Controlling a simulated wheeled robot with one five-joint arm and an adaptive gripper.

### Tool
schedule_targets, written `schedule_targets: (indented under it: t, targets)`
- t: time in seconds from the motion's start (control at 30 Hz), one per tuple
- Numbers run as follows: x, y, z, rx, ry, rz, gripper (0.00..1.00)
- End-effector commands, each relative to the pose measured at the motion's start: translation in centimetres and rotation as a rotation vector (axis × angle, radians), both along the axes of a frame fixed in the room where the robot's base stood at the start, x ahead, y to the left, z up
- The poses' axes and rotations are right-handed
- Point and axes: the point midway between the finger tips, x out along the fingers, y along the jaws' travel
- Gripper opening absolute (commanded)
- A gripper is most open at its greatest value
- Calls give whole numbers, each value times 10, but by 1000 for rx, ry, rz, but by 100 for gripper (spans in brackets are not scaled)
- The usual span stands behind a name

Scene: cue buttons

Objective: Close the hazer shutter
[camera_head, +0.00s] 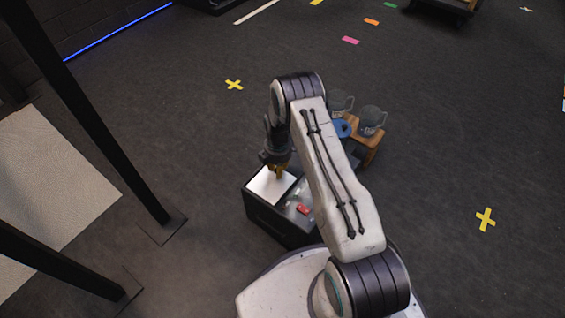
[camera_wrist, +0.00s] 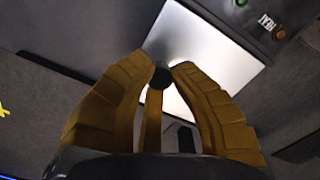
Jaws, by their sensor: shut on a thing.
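The hazer (camera_head: 262,216) is a dark box on the floor beside my base, partly hidden by my arm. A bright silver plate, which looks like the shutter (camera_head: 264,187), lies on its top; it also shows in the wrist view (camera_wrist: 207,50). My gripper (camera_head: 277,174) points down over this plate. In the wrist view my gripper (camera_wrist: 160,72) has its yellow fingers closed around a small dark round knob (camera_wrist: 159,78) in front of the plate. The fingers hide part of the plate, and I cannot tell how far the shutter stands open.
A red button (camera_head: 303,209) sits on the hazer's top, right of the plate. The wrist view shows a green button (camera_wrist: 241,3) and an orange one (camera_wrist: 279,33) by a "HEAT" label. Grey mugs (camera_head: 371,120) stand on a wooden stand. Black posts (camera_head: 112,150) rise at left.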

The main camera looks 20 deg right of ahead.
Motion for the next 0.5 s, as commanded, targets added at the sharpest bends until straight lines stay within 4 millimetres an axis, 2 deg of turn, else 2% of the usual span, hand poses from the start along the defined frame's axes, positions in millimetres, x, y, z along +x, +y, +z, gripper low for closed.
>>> schedule_targets:
  t: [0.23, 0.27, 0.5]
  targets:
    - [-5, 4, -4, 1, 14, 7, 0]
    - [-5, 4, -4, 1, 15, 8, 23]
    - [-4, 3, -3, 1, 13, 6, 44]
